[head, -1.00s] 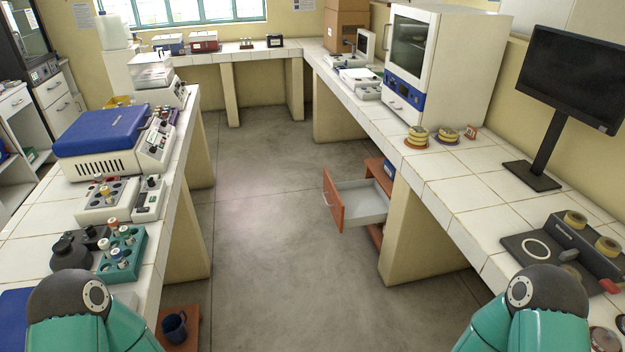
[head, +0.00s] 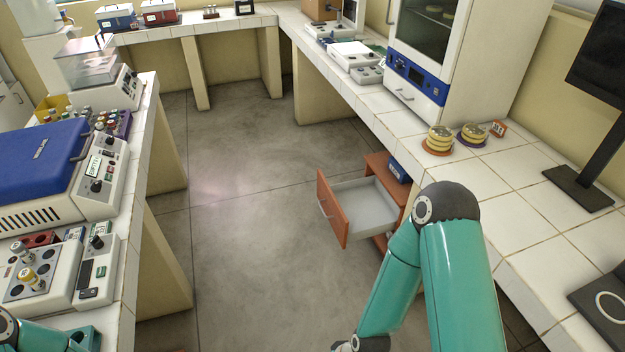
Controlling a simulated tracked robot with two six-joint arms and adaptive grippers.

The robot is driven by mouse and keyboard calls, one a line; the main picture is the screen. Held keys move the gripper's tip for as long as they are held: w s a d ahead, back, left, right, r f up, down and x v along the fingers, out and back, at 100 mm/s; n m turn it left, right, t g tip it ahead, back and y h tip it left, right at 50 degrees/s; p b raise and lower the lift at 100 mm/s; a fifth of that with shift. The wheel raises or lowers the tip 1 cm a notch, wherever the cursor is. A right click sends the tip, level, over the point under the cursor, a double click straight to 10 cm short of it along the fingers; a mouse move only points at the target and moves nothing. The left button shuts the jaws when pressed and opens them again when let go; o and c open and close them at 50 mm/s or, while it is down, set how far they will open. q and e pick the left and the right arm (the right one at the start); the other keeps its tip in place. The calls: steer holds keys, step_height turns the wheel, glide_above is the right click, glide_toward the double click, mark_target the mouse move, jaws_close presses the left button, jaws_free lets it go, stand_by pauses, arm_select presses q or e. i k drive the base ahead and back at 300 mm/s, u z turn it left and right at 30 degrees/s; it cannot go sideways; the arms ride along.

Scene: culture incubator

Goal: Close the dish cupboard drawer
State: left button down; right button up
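The dish cupboard drawer (head: 363,208) is pulled out from a low red-brown cupboard (head: 377,163) under the right-hand bench. Its brown front (head: 332,208) with a metal handle (head: 322,209) faces left, toward the aisle. The inside of the drawer is pale and looks empty. My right arm bends down into the aisle in front of the cupboard and covers part of it. Its gripper is below the picture's lower edge. My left arm shows only at the lower left corner, and its gripper is out of view.
The right tiled bench (head: 480,190) holds a white incubator (head: 440,70), stacked dishes (head: 439,139) and a monitor (head: 600,60). The left bench holds a blue-lidded device (head: 40,165) and smaller instruments. The grey floor (head: 235,230) between the benches is clear.

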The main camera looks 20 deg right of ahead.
mark_target(355, 210)
steer(key=z, duration=0.4)
steer(key=i, duration=1.25)
steer(key=z, duration=1.05)
steer(key=i, duration=0.35)
steer(key=z, duration=0.15)
steer(key=k, duration=0.55)
steer(key=z, duration=0.2)
steer(key=i, duration=0.6)
steer(key=u, duration=0.1)
